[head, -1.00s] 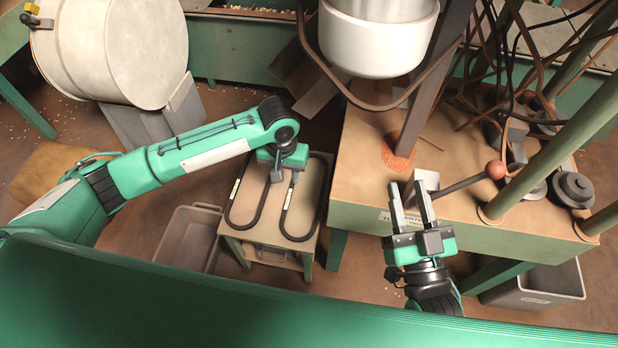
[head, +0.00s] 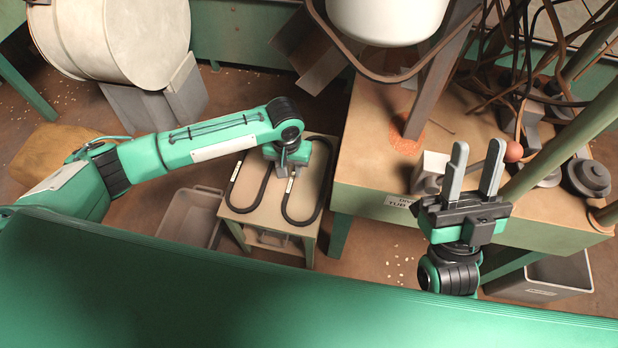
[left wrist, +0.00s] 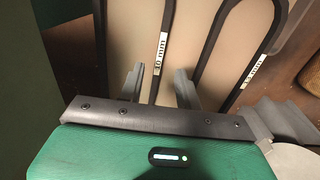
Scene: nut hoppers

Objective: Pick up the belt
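Two black looped belts lie side by side on a small tan-topped table. The right belt (head: 287,203) has a white label on its left strand and shows in the left wrist view (left wrist: 167,18), where the label seems to read 10 mm. The left belt (head: 263,190) also bears a label; it is on the right in the left wrist view (left wrist: 275,35). My left gripper (left wrist: 159,85) points down at the table and is open. The right belt's labelled strand passes between its fingers in that view; contact cannot be told. My right gripper (head: 474,165) is open and empty.
The small table (head: 240,209) stands beside a grey bin (head: 192,218). A larger bench (head: 365,180) with a post, a red-knobbed lever (head: 513,152), cables and dark weights fills the right. A big pale drum (head: 115,40) stands at back left.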

